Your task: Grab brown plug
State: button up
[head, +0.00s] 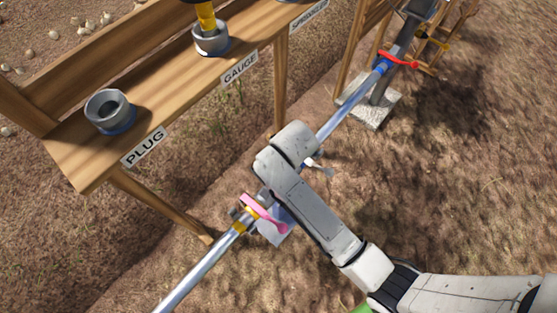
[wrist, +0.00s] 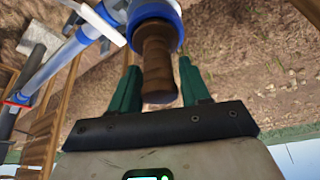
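The brown plug (wrist: 158,62) shows in the wrist view as a ridged brown cylinder. One end sits in a blue collar (wrist: 153,12) on the pipe side, and the other end points toward my palm. The two green fingers of my gripper (wrist: 161,68) stand on either side of the plug, very close to it. I cannot tell whether they press on it. In the head view my arm hides the gripper and the plug.
A metal pipe (head: 199,277) runs diagonally under my arm, with a pink-handled valve (head: 264,212) and a red-handled valve (head: 398,60). A wooden shelf (head: 165,90) holds an empty grey cup (head: 109,109) by the PLUG label (head: 144,147). Open soil lies to the right.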

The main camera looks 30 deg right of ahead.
jog(key=c, duration=0.8)
jog(key=shift+r, duration=0.1)
